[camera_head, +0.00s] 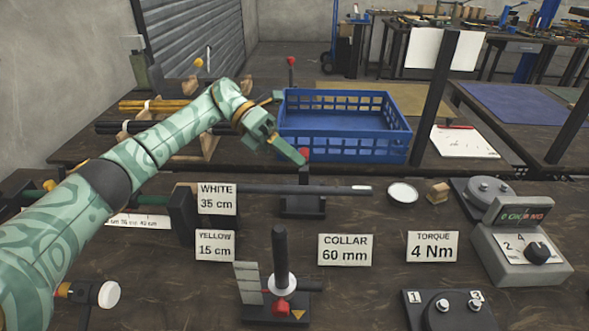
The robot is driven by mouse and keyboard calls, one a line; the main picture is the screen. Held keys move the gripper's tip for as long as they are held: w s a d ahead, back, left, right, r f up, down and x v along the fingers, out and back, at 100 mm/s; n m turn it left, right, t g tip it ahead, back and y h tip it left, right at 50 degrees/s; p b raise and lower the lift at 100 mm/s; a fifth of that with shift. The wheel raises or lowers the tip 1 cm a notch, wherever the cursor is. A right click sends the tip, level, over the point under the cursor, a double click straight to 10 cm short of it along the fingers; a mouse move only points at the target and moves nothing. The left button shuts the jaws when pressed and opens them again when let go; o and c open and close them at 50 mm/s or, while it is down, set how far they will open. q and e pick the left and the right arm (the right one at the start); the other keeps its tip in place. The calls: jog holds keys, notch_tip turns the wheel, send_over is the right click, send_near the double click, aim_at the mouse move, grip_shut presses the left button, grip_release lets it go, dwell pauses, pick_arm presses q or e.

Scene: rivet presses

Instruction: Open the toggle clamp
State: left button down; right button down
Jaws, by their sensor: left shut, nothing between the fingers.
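The toggle clamp (303,206) seems to be the dark fixture at the middle of the bench, with an upright handle tipped by a red knob (305,154). A dark bar (335,190) with a pale right end lies level across this fixture. My left gripper (301,158) reaches in from the left above the bench. Its fingers are shut and empty, with the tips right beside the red knob. I cannot tell whether they touch it. My right gripper is not in view.
A blue crate (345,142) stands just behind the clamp. In front are a dark post fixture with a white ring (281,286) and label cards such as the collar card (345,250). A grey torque box (520,255) stands at right, near a white dish (402,194).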

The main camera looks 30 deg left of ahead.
pick_arm(q)
jog(key=shift+w+a+r+b, duration=0.25)
jog(key=shift+w+r+b, duration=0.25)
dwell(0.4)
